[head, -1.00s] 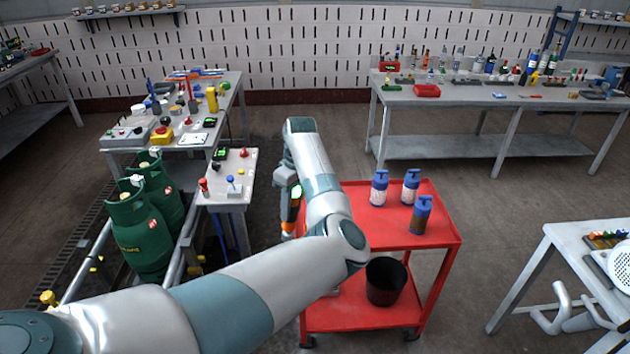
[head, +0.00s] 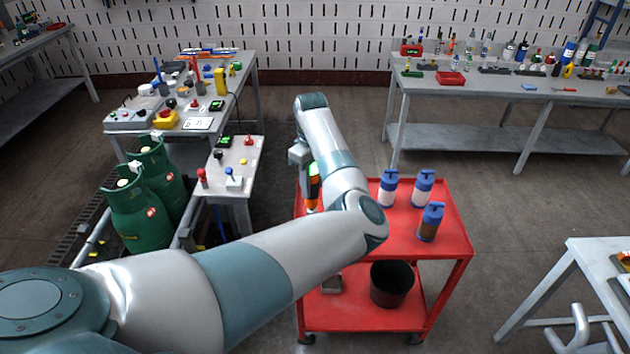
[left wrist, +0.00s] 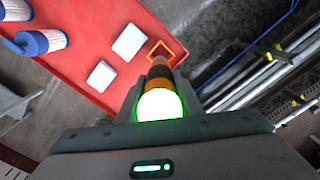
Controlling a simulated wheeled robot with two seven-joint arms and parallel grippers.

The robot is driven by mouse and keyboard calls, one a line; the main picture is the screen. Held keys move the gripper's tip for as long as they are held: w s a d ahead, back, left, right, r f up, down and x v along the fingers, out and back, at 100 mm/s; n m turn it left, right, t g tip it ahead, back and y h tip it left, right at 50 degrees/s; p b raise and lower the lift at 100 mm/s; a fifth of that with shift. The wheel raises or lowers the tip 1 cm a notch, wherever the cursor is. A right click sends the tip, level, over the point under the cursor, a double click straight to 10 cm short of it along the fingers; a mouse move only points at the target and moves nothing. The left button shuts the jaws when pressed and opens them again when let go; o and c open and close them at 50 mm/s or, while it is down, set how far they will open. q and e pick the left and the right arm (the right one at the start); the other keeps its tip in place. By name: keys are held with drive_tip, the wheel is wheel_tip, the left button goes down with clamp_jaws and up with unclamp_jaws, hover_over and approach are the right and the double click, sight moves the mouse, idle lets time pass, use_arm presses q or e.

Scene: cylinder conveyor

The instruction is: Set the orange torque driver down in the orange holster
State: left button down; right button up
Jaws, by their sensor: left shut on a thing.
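My left gripper (head: 312,180) is shut on the orange torque driver (head: 313,194), an orange and black tool with a green light at its top. In the head view the driver is at the red cart's left edge, partly behind my forearm. In the left wrist view the driver (left wrist: 157,86) points away from the camera, its round green-lit end nearest. The orange holster (left wrist: 160,53) shows there as a square orange outline at the cart's corner, just past the driver's far end. The driver partly hides it, and I cannot tell whether they touch. My right gripper is not in view.
The red cart (head: 455,243) carries several blue-topped bottles (head: 431,222) on its top and a black bucket (head: 391,285) below. Two white pads (left wrist: 128,40) lie near the holster. A small white table (head: 243,158) and green gas cylinders (head: 140,210) stand left.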

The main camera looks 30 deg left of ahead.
use_arm(q)
drive_tip(key=shift+s+r, duration=0.25)
drive_tip(key=shift+w+p, duration=0.25)
drive_tip(key=shift+p, duration=0.05)
drive_tip(key=shift+s+f, duration=0.2)
drive_tip(key=shift+f, duration=0.55)
drive_tip(key=shift+w+f+b, duration=0.1)
drive_tip(key=shift+f+b, duration=0.4)
drive_tip(key=shift+f, duration=1.25)
drive_tip(key=shift+p, duration=0.85)
drive_tip(key=shift+f, duration=0.1)
